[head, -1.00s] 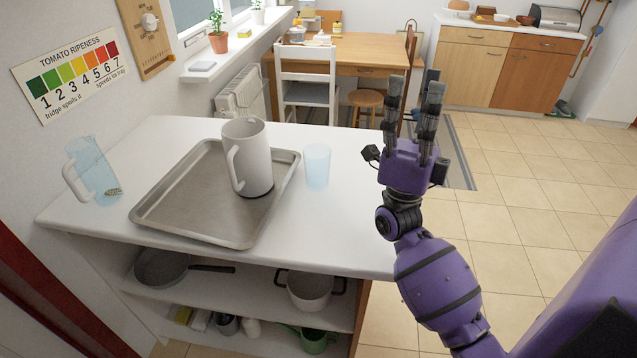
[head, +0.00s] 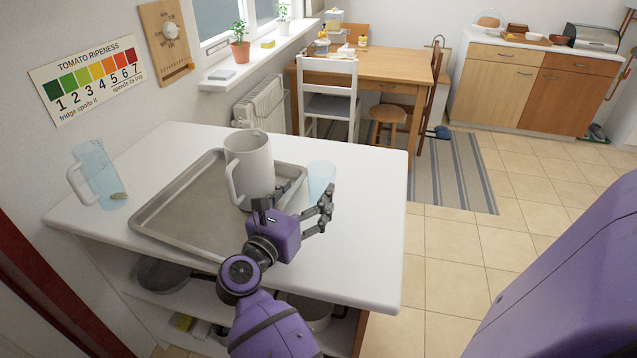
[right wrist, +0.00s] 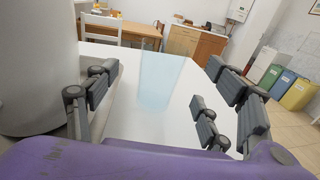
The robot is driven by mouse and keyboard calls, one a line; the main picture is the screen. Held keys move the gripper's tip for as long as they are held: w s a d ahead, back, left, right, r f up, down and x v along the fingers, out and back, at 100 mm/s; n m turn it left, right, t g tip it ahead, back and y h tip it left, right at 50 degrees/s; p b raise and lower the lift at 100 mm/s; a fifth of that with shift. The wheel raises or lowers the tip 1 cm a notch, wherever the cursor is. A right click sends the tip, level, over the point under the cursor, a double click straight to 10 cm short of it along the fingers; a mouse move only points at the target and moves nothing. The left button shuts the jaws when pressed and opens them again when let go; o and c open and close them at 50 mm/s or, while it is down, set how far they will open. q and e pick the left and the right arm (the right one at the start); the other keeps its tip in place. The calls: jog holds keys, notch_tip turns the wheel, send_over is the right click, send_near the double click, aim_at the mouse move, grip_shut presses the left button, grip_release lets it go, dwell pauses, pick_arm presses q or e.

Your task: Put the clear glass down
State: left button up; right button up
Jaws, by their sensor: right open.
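The clear glass (head: 321,176), a pale blue see-through tumbler, stands upright on the white counter (head: 370,230), right of the tray. My right gripper (head: 310,194) is open at counter height just in front of it, partly covering its lower part in the head view. In the right wrist view the glass (right wrist: 160,82) shows between the spread fingers of my right gripper (right wrist: 160,88), with a gap on either side. I cannot tell whether any finger touches it. My left gripper is out of view.
A tall white jug (head: 249,160) stands on the metal tray (head: 180,205), close to the left of my right gripper. A bluish jug (head: 98,178) with something small in it stands at the left by the wall. The counter's right side is clear.

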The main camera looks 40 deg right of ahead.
aim_at(315, 185)
jog(key=shift+w+d+r, duration=0.25)
jog(key=shift+d, duration=0.1)
jog(key=p+x, duration=0.2)
jog(key=x, duration=0.3)
jog(key=shift+d+f, duration=0.1)
jog(key=shift+d, duration=0.3)
jog(key=shift+w+d+f, duration=0.15)
jog(key=shift+d+f, duration=0.05)
jog(key=shift+d, duration=0.15)
jog(key=c, duration=1.4)
jog(key=shift+c, duration=0.8)
jog(key=shift+r, duration=0.15)
